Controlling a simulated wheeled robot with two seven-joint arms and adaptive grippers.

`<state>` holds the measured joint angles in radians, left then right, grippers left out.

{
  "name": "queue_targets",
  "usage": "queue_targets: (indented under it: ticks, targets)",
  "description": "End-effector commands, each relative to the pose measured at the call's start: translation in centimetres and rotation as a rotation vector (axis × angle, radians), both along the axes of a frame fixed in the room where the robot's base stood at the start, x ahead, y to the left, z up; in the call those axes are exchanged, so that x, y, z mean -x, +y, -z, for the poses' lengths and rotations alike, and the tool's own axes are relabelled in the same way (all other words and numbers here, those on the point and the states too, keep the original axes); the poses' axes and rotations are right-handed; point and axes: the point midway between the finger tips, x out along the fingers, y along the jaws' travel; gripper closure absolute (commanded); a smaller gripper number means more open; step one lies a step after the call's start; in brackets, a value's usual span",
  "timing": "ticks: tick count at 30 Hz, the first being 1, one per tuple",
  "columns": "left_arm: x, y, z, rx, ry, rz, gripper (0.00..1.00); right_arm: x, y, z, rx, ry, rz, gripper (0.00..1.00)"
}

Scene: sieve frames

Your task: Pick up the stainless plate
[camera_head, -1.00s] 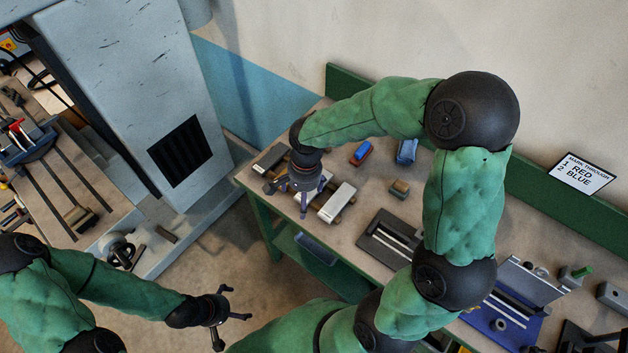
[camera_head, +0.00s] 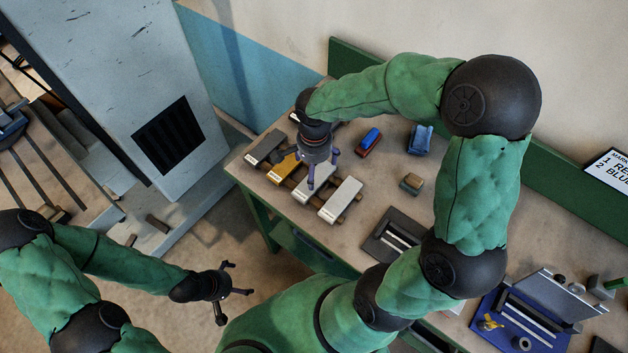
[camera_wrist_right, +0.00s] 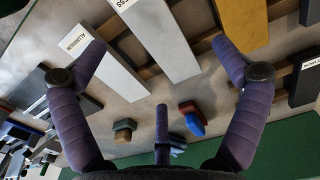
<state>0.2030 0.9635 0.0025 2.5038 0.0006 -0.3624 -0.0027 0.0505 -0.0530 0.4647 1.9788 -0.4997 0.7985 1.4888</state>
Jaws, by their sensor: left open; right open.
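Several flat plates lie side by side across wooden rails at the left end of the green bench. The light grey plate (camera_head: 311,186), marked "SS" in the right wrist view (camera_wrist_right: 160,40), appears to be the stainless one. A yellow plate (camera_head: 284,168) and a dark grey plate (camera_head: 265,146) lie left of it in the head view, a pale plate (camera_head: 341,199) right. My right gripper (camera_head: 315,169) hangs over the grey plate with its three fingers spread, empty; the fingers show in the wrist view (camera_wrist_right: 160,65). My left gripper (camera_head: 236,290) is open and empty, away from the bench.
A red-and-blue block (camera_head: 368,142), a blue object (camera_head: 420,139) and a small wooden block (camera_head: 411,182) stand behind the plates. A dark tray with rods (camera_head: 394,236) and a blue mat (camera_head: 500,325) lie to the right. A large grey machine (camera_head: 118,85) stands at left.

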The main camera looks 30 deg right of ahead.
Motion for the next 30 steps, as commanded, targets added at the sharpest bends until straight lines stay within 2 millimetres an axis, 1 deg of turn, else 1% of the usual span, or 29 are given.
queue_targets:
  ticks: [1, 5, 11, 15, 19, 25, 26, 27, 29, 30]
  targets:
    - [0.0, 0.0, 0.1, 0.000, 0.000, 0.000, 0.00, 0.0, 0.0, 0.4, 0.000, 0.001, 0.000, 0.03]
    - [0.0, 0.0, 0.3, 0.000, 0.000, 0.000, 0.00, 0.1, -0.1, 1.1, -0.001, 0.000, 0.000, 0.03]
    - [0.0, 0.0, 1.2, 0.000, 0.000, 0.000, 0.00, 0.7, -0.5, 3.8, -0.001, 0.004, 0.000, 0.03]
    - [0.0, 0.0, 1.6, 0.000, 0.000, 0.000, 0.00, 0.7, -0.5, 5.4, -0.001, 0.001, 0.000, 0.03]
    - [0.0, 0.0, 1.7, 0.000, 0.000, 0.000, 0.00, 0.6, -0.5, 5.9, -0.001, -0.001, 0.000, 0.03]
    - [0.0, 0.0, 1.6, 0.000, 0.000, 0.000, 0.00, 0.6, -0.5, 5.8, -0.001, -0.001, 0.000, 0.03]
    - [0.0, 0.0, 1.6, 0.000, 0.000, 0.000, 0.00, 0.6, -0.5, 5.8, -0.001, -0.001, 0.000, 0.08]
    - [0.0, 0.0, 1.6, 0.000, 0.000, 0.000, 0.00, 0.6, -0.5, 5.8, -0.001, -0.001, 0.000, 0.20]
    - [0.0, 0.0, 1.6, 0.000, -0.001, 0.000, 0.00, 0.6, -0.5, 5.8, 0.000, -0.001, 0.000, 0.36]
    - [0.0, 0.0, 1.6, 0.000, 0.000, 0.000, 0.00, 0.6, -0.5, 5.8, 0.000, -0.001, 0.000, 0.48]
